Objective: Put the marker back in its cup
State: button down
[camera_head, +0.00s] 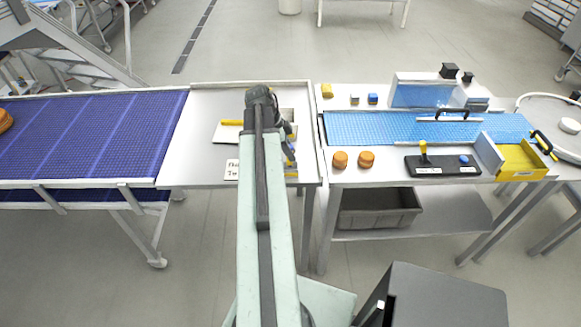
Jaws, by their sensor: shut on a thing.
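My gripper (289,155) is over the right part of the white table, partly hidden by my own arm. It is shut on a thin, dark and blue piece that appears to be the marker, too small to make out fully. A pale holder-like shape (287,114) shows just behind the gripper, mostly covered by my arm; I cannot tell whether it is the cup.
A white sign (232,169) stands at the table's front. A blue conveyor (90,135) adjoins on the left. On the right bench are orange rounds (366,159), a black tray (440,166) and a yellow bin (522,160). The white table's left part is clear.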

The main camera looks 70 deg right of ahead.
notch_tip(320, 180, down, 4)
jog(key=b, duration=0.4)
jog(key=shift+r, duration=0.25)
jog(key=shift+f, duration=0.15)
jog(key=c, duration=1.3)
grip_release()
jog(key=shift+o, duration=0.2)
jog(key=shift+r+p, duration=0.5)
jog(key=shift+p, duration=0.1)
jog(key=p+v, duration=1)
jog(key=v, duration=0.1)
jog(key=shift+r, duration=0.15)
